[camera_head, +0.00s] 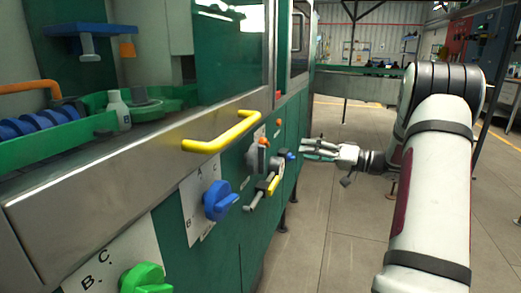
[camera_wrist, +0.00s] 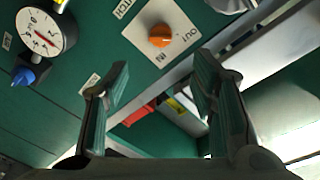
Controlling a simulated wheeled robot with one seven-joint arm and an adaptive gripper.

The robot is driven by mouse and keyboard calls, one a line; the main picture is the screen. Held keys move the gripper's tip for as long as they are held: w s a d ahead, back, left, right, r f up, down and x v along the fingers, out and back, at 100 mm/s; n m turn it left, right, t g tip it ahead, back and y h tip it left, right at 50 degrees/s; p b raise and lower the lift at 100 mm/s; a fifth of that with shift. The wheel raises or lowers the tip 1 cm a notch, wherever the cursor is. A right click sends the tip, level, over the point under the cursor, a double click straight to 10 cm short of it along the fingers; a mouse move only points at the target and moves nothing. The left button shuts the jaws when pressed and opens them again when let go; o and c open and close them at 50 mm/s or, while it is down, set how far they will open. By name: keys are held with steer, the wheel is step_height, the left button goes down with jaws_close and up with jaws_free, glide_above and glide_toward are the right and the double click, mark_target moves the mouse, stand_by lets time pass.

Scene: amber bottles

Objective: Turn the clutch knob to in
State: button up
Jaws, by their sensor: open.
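The clutch knob (camera_wrist: 160,36) is orange and sits on a white square plate on the green machine panel, at the top middle of the wrist view. The plate reads OUT at the right and IN below the knob; a partly cut label ends in "TCH". I cannot tell exactly which mark the knob points to. My gripper (camera_wrist: 160,72) is open and empty, its two fingers apart below the knob in the picture and not touching it. In the head view my gripper (camera_head: 318,148) is beside the machine's front, right of the panel controls.
A round dial gauge (camera_wrist: 45,32) and a small blue knob (camera_wrist: 22,76) are left of the plate. In the head view a yellow handle (camera_head: 222,135), a large blue knob (camera_head: 217,201) and a green knob (camera_head: 145,278) stick out from the machine. The floor (camera_head: 325,215) right of it is clear.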

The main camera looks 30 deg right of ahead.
mark_target(269, 145)
steer(key=b+x, duration=0.1)
steer(key=x, duration=1.2)
steer(key=shift+w+b, duration=0.15)
steer(key=shift+b, duration=0.2)
steer(key=shift+a, duration=0.1)
steer(key=c, duration=1.1)
